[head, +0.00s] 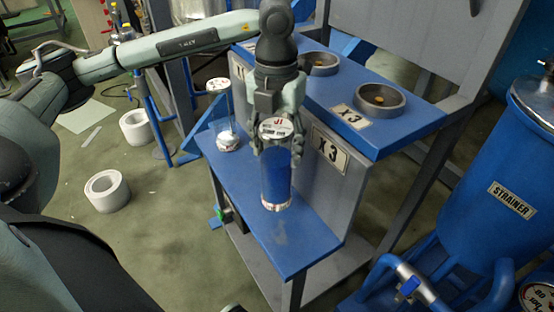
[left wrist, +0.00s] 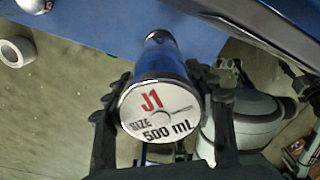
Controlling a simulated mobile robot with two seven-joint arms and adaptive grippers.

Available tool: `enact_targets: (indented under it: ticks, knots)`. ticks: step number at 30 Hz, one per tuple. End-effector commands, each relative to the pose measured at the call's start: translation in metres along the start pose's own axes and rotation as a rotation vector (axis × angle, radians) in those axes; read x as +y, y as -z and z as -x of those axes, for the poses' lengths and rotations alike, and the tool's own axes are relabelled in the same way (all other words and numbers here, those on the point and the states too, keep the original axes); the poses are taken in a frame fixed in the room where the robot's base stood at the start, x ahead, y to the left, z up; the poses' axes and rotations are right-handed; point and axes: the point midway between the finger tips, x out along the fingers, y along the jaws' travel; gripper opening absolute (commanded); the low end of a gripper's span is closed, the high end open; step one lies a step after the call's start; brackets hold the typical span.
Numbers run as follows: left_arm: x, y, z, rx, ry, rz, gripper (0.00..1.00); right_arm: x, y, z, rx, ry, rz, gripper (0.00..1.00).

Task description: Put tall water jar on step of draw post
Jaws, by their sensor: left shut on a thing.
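The tall jar (head: 276,178) is clear with blue liquid, a metal base and a white lid marked J1. My left gripper (head: 277,148) is shut around its upper part, just below the lid, and the jar is upright. Its base is over the blue lower step (head: 268,232) of the draw post; I cannot tell if it touches. The left wrist view shows the jar's lid (left wrist: 158,112), reading J1, size 500 mL, between the fingers (left wrist: 165,95). My right gripper is not in view.
A second, clear jar (head: 226,125) stands on the step's far left end. The upper blue shelf has two grey ring holders (head: 380,98) and X3 labels. A blue strainer tank (head: 505,170) stands at right. The step's near end is clear.

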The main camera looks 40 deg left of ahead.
Motion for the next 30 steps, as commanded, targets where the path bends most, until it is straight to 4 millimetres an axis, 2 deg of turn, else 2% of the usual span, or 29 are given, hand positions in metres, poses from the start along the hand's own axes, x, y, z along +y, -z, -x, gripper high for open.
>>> enact_targets:
  ticks: [5, 12, 24, 25, 30]
  knots:
    - [-0.001, -0.002, -0.009, 0.0, 0.0, 0.001, 0.0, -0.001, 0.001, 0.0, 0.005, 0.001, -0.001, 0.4]
    - [-0.001, -0.001, -0.039, 0.0, 0.001, 0.0, 0.0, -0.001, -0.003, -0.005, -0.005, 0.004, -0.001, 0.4]
    - [-0.001, -0.002, -0.043, -0.002, 0.001, 0.0, 0.0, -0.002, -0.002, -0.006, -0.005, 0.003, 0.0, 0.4]
    - [-0.001, -0.001, -0.043, 0.0, 0.0, 0.0, 0.57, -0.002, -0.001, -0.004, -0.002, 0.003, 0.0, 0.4]
    - [-0.001, -0.001, -0.043, 0.0, 0.0, 0.0, 0.77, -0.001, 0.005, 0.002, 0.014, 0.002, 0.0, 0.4]
